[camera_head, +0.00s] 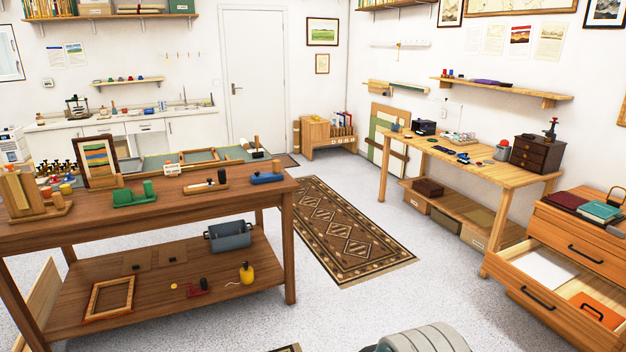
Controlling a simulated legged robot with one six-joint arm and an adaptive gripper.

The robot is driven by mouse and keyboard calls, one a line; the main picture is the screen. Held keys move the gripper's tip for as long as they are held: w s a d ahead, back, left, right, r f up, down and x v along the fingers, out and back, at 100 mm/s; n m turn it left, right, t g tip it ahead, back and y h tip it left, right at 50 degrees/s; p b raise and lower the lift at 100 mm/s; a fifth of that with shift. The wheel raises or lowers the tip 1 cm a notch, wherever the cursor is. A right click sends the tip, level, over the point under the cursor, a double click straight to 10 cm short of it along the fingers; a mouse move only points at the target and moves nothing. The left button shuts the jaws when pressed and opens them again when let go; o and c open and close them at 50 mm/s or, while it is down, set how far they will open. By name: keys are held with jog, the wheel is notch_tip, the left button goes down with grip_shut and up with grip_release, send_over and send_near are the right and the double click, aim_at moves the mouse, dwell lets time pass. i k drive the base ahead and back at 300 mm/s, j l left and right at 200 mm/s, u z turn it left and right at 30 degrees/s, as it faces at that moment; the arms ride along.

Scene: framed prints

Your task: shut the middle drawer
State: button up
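A wooden chest of drawers (553,221) stands at the right edge, cut off by the frame. Its upper drawer front (575,243) looks shut and has a black bar handle. Below it, a drawer (525,285) is pulled well out toward the lower left; its front has a black handle (537,298). A white sheet (545,267) and an orange flat item (598,310) lie inside it. The chest below this drawer is hidden, so I cannot confirm its place in the stack. My gripper cannot be made out in this view.
A light wooden bench (460,162) stands behind the chest. A dark wooden workbench (170,207) with tools and frames fills the left. A patterned rug (345,232) lies between them. The grey floor (440,300) in front of the open drawer looks clear.

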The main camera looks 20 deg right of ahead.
aim_at(546, 279)
jog(key=i+z, duration=0.35)
jog(key=i+j+z, duration=0.1)
jog(key=z, duration=0.25)
jog(key=i+z, duration=0.1)
jog(key=z, duration=0.4)
jog(key=i+j+z, duration=0.1)
jog(key=z, duration=0.35)
jog(key=i+j+z, duration=0.1)
jog(key=z, duration=0.4)
jog(key=i+j+z, duration=0.1)
jog(key=i, duration=0.35)
jog(key=i+j+z, duration=0.1)
jog(key=i, duration=0.35)
jog(key=i+j+z, duration=0.1)
jog(key=i, duration=0.35)
jog(key=i+j+z, duration=0.1)
jog(key=i+j, duration=0.2)
jog(key=i, duration=0.15)
jog(key=i+j+z, duration=0.1)
jog(key=i, duration=0.35)
jog(key=j, duration=0.1)
